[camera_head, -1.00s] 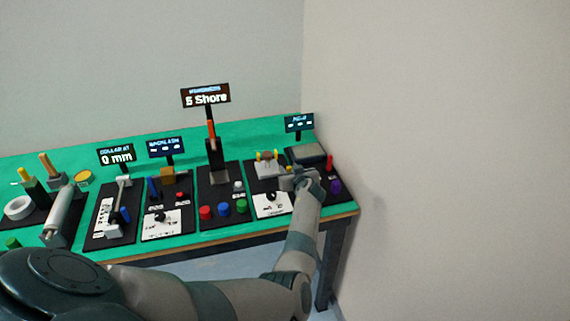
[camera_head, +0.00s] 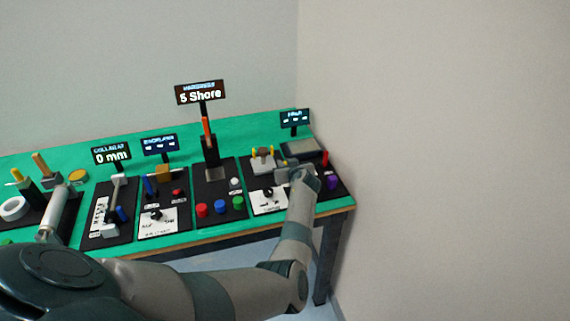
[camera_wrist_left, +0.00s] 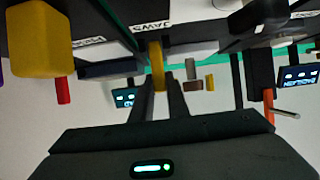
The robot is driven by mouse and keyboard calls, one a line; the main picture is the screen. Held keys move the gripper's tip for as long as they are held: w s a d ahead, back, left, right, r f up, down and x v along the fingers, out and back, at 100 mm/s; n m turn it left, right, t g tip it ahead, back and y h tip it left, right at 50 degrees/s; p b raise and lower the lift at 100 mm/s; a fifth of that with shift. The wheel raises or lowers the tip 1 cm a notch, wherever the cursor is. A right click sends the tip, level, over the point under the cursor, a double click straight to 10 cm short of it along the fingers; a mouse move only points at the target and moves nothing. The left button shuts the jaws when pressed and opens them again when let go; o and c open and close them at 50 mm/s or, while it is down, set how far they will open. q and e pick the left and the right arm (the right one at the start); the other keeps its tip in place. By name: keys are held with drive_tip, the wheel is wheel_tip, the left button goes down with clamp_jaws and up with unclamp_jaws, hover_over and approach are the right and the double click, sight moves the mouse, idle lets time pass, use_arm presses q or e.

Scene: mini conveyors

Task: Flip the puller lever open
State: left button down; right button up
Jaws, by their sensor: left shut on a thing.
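The pull-test device is a grey fixture (camera_head: 263,163) with yellow parts on a black base near the right end of the green table. My left gripper (camera_head: 284,173) is at its right side, reaching in from the front. In the left wrist view, my left gripper (camera_wrist_left: 158,88) is shut on a thin yellow piece (camera_wrist_left: 157,62), beside a label reading "JAWS". I cannot tell for sure whether this piece is the puller lever. The gripper and wrist hide part of the fixture in the head view. My right gripper is not in view.
A display (camera_head: 295,118) stands behind the station. A red post (camera_head: 325,157) and purple knob (camera_head: 332,182) are close to the right of my wrist. A black knob (camera_head: 268,191) is in front. A large yellow block (camera_wrist_left: 40,42) looms near the wrist camera.

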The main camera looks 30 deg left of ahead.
use_arm(q)
drive_tip(key=shift+w+a+h, duration=0.1)
drive_tip(key=shift+a+h, duration=0.05)
drive_tip(key=shift+h, duration=0.15)
drive_tip(key=c, duration=1.8)
unclamp_jaws()
drive_tip(key=shift+o, duration=0.4)
